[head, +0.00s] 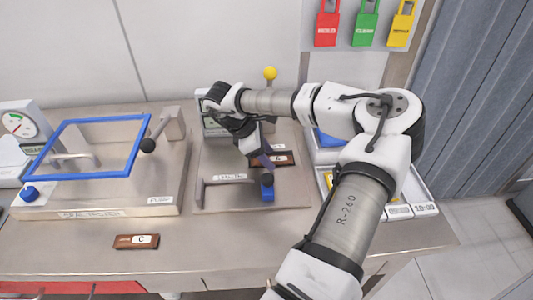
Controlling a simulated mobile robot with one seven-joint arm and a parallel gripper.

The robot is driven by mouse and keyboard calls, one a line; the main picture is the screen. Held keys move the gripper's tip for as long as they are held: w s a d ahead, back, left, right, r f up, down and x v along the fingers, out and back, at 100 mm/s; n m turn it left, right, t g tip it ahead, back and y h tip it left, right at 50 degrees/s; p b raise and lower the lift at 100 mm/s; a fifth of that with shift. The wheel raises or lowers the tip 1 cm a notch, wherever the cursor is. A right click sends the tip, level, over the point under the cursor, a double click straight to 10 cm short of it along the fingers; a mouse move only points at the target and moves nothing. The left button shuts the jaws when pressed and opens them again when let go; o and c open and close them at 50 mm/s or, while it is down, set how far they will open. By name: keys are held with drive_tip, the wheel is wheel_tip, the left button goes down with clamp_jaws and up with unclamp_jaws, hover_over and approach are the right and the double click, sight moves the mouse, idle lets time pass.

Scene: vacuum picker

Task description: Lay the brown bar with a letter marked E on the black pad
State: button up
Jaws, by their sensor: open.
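A brown bar with a white label marked C (136,241) lies on the bench front at the left. Another brown bar (286,158) lies on the middle station, right by my gripper (264,160); its letter is too small to read. I cannot pick out the bar marked E. My gripper points down over the middle station, open, its fingers close to that bar and partly hiding it. Whether it touches the bar I cannot tell. I cannot make out the black pad for sure; my arm covers part of the bench.
A machine with a blue frame (143,158) and a black-knobbed lever (148,145) stands left. A tray (425,196) is at right. The bench front is mostly clear.

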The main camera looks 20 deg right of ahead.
drive_tip(key=shift+r+p, duration=0.25)
drive_tip(key=shift+p, duration=0.05)
drive_tip(key=b+v, duration=0.3)
drive_tip(key=v, duration=0.8)
drive_tip(key=shift+a+r+b, duration=0.25)
drive_tip(key=shift+r+b, duration=0.1)
drive_tip(key=shift+f, duration=0.1)
